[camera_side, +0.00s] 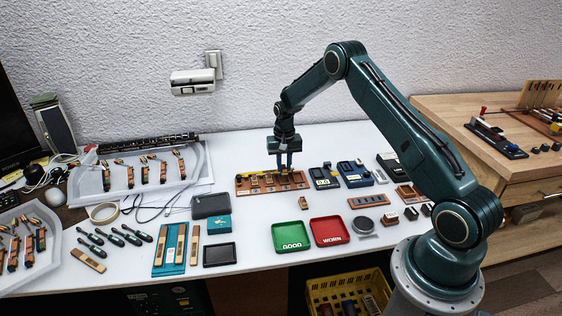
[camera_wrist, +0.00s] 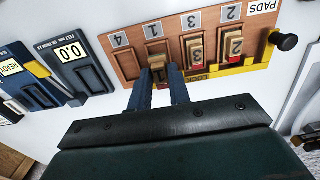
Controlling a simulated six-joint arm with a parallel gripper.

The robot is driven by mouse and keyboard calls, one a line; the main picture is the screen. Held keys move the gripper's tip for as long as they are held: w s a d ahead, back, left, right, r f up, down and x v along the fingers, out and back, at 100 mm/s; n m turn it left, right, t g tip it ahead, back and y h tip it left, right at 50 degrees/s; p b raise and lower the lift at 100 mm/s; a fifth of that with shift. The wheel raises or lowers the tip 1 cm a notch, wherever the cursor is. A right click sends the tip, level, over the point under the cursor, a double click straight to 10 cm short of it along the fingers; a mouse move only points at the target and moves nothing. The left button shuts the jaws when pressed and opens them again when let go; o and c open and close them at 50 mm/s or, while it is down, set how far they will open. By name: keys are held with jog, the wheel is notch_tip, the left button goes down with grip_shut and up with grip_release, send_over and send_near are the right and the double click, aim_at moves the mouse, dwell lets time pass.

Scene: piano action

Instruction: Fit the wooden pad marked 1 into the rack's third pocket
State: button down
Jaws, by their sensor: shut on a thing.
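The wooden rack (camera_wrist: 128,65) shows tags 4, 1, 3 and 2 from left to right in the wrist view, with PADS at the right end. It also shows in the side view (camera_side: 243,188). My gripper (camera_wrist: 161,75) is shut on a small wooden pad (camera_wrist: 158,64) at the pocket tagged 1, third from the PADS end. The pad's mark is not readable. I cannot tell whether it is seated or just above the pocket. Pads marked 3 (camera_wrist: 196,48) and 2 (camera_wrist: 234,46) stand in their pockets. The pocket tagged 4 looks empty.
A yellow lock strip (camera_wrist: 235,68) runs along the rack's near edge, with a black knob (camera_wrist: 285,41) at its right. A felt gauge (camera_wrist: 75,60) reading 0.0 stands close by. A small wooden block (camera_side: 304,203) lies before the rack. Green (camera_side: 292,248) and red (camera_side: 330,242) trays lie in front.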

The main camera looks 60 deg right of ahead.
jog(key=shift+f, duration=1.05)
jog(key=shift+f, duration=0.35)
dwell(1.9)
jog(key=c, duration=1.2)
grip_release()
jog(key=shift+c, duration=0.2)
jog(key=shift+r, duration=0.15)
jog(key=shift+r, duration=3.35)
